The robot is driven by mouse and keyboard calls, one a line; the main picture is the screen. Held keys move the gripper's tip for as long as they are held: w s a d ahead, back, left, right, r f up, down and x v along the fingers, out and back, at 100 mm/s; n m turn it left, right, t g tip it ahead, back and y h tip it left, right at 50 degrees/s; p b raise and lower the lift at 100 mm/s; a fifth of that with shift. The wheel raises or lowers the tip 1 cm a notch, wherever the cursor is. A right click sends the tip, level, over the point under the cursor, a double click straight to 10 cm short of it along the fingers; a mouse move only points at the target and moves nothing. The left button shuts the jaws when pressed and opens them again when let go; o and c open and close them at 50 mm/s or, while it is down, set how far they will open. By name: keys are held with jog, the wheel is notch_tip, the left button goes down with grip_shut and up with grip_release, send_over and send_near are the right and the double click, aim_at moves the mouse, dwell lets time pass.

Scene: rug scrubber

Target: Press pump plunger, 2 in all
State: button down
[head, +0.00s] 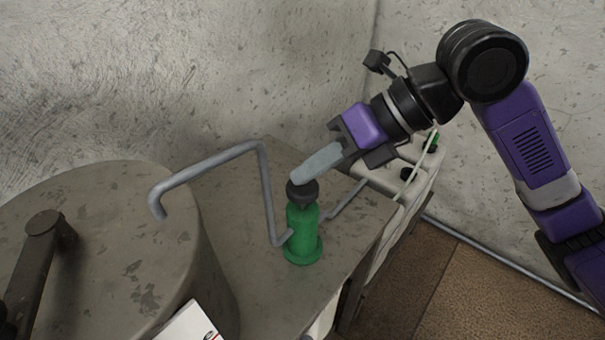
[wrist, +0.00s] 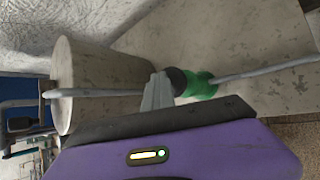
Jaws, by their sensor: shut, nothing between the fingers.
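A green pump (head: 303,232) with a black plunger cap (head: 302,192) stands upright on the grey table top (head: 340,236). Grey bent pipes leave it on both sides. My gripper (head: 297,178) is shut and empty, its fingertips at the top of the black cap, coming from the upper right. I cannot tell for sure whether the tips touch the cap. In the wrist view the closed fingers (wrist: 157,92) are beside the black cap (wrist: 177,81), with the green body (wrist: 201,86) behind it.
A large grey drum (head: 110,245) with a dark handle (head: 40,245) stands at the left. The bent pipe (head: 215,165) arches from the pump towards the drum. A white unit with dark and green knobs (head: 420,160) stands behind the table at the right. Concrete walls close the back.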

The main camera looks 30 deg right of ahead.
aim_at(309, 186)
jog(key=shift+f+b, duration=0.7)
jog(key=shift+b, duration=0.05)
dwell(0.6)
jog(key=shift+r, duration=0.1)
jog(key=shift+r+p, duration=1.25)
jog(key=shift+r, duration=1)
notch_tip(309, 186, up, 5)
jog(key=p, duration=0.2)
jog(key=shift+p, duration=0.4)
